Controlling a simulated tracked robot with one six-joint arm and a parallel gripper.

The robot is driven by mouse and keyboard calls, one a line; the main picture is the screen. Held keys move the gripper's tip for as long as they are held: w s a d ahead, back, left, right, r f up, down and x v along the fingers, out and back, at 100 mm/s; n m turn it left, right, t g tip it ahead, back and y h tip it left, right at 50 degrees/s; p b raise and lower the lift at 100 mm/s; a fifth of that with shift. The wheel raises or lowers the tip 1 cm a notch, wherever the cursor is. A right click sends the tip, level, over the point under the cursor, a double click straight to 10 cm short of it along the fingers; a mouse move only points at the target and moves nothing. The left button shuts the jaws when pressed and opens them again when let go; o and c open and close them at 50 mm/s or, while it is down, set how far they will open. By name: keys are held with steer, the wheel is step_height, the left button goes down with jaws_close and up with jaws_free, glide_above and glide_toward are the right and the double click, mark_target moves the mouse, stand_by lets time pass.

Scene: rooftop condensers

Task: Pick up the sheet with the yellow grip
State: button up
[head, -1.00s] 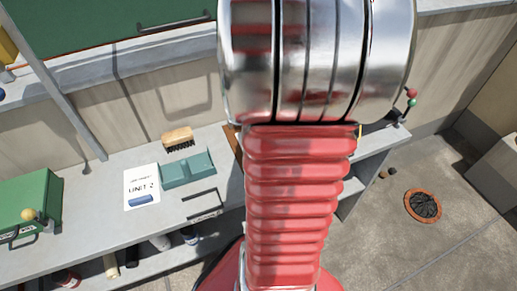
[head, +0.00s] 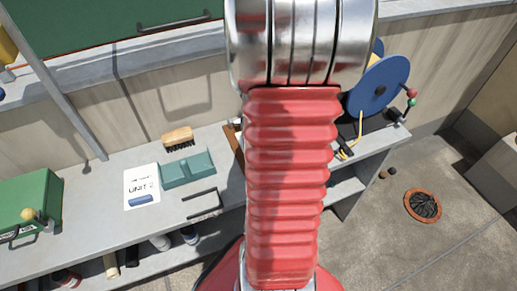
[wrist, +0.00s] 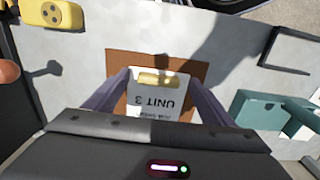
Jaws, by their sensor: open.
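The sheet with the yellow grip (wrist: 154,80) shows in the wrist view as a white sheet marked "UNIT 3", upside down in the picture, over a brown board (wrist: 195,72). My gripper (wrist: 156,74) is open. Its two fingers stand left and right of the sheet, with the yellow grip between them; I cannot tell how high they are above it. In the head view my arm hides this sheet and the gripper. Another sheet, marked "UNIT 2" with a blue grip (head: 141,187), lies on the grey bench to the left.
A teal holder (head: 187,170), a wooden brush (head: 178,138) and a black-edged bracket (head: 202,205) lie on the bench. A green case (head: 25,205) stands at the left, a blue reel (head: 378,85) at the right. A yellow object (wrist: 55,14) lies near the sheet.

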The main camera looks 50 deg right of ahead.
steer(key=shift+f, duration=0.55)
steer(key=shift+c, duration=0.7)
steer(key=c, duration=1.1)
steer(key=shift+r, duration=0.1)
